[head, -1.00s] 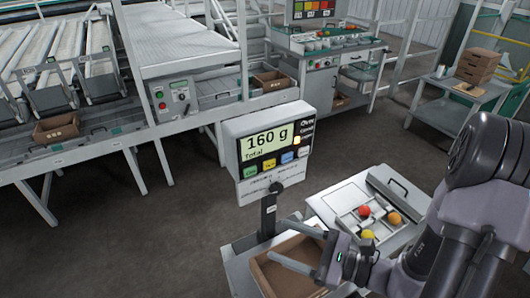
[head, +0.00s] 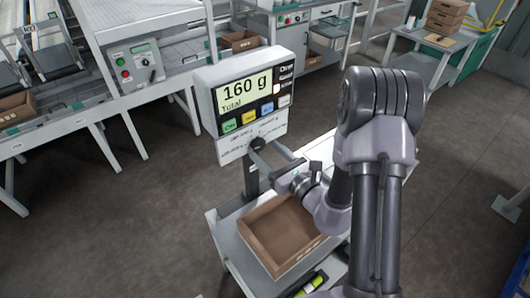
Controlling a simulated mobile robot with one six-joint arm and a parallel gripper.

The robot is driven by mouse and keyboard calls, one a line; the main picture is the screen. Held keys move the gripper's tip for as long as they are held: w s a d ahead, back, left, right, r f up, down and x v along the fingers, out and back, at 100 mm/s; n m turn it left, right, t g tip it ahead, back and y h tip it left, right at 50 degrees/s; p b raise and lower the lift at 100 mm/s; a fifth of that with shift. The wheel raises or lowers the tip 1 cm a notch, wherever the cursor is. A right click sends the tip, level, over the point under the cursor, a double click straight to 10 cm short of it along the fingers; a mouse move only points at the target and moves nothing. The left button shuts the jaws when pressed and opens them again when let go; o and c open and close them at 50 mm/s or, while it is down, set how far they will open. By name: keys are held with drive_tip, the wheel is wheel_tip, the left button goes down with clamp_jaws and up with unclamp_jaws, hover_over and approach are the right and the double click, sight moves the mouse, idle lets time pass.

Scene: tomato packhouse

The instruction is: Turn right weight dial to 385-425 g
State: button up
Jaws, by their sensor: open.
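The weighing display (head: 244,88) reads "160 g Total". A pale label panel (head: 232,143) hangs below it, with small weight ranges too blurred to read surely. A black dial (head: 258,144) sits on this panel; its setting cannot be made out. It is the only dial I can make out, so I cannot tell if it is the right one. My gripper (head: 263,150) is open, its two fingers pointing up-left at the dial. The fingertips are beside or just in front of it; contact cannot be told.
An empty brown cardboard box (head: 284,236) stands on the scale cart (head: 234,252) under my gripper. A control box (head: 134,63) is on the grading line at left. A table (head: 432,62) with stacked boxes (head: 454,18) is at upper right. Open floor lies left and right.

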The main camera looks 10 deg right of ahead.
drive_tip(key=shift+x, duration=0.75)
clamp_jaws()
